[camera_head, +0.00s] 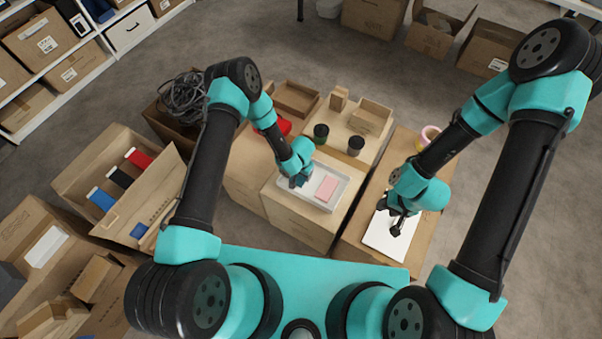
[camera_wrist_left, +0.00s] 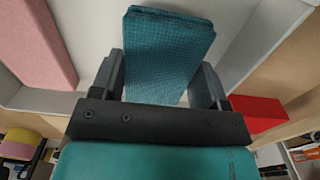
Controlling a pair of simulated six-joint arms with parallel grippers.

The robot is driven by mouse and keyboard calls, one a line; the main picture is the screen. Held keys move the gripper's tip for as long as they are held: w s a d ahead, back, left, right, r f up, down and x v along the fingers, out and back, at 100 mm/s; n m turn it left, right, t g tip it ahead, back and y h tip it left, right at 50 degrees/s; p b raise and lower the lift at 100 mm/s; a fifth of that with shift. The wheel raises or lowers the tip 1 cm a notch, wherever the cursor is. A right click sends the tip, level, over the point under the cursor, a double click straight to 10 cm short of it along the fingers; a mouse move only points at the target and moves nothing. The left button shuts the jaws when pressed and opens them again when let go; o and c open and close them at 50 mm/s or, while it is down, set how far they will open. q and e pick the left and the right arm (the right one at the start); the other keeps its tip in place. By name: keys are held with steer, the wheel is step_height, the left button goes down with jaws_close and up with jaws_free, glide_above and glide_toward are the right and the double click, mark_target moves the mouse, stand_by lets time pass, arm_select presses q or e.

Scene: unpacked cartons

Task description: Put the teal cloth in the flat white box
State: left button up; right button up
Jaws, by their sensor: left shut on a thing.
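The teal cloth (camera_wrist_left: 168,50) is folded into a flat block and sits between the two fingers of my left gripper (camera_wrist_left: 165,85), which is shut on it. In the head view my left gripper (camera_head: 298,180) is over the left part of the flat white box (camera_head: 338,203), and the cloth is mostly hidden there. A pink folded piece (camera_head: 326,188) lies in the right part of this box; it also shows in the left wrist view (camera_wrist_left: 38,40). I cannot tell whether the cloth touches the box floor. My right gripper (camera_head: 396,230) is above a white flat piece (camera_head: 385,243); its opening is unclear.
The white box stands on a carton (camera_head: 290,215). Behind it are two dark cups (camera_head: 355,145), a red item (camera_head: 282,127) and small open cartons (camera_head: 370,115). An open carton (camera_head: 110,200) with coloured items stands left. A pink ring-shaped item (camera_head: 430,134) is at right.

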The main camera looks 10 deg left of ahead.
arm_select(q)
steer(key=shift+f, duration=0.25)
steer(key=o, duration=0.9)
steer(key=shift+r, duration=0.15)
step_height(320, 180, up, 12)
stand_by(0.3)
steer(key=shift+s, duration=0.1)
stand_by(0.5)
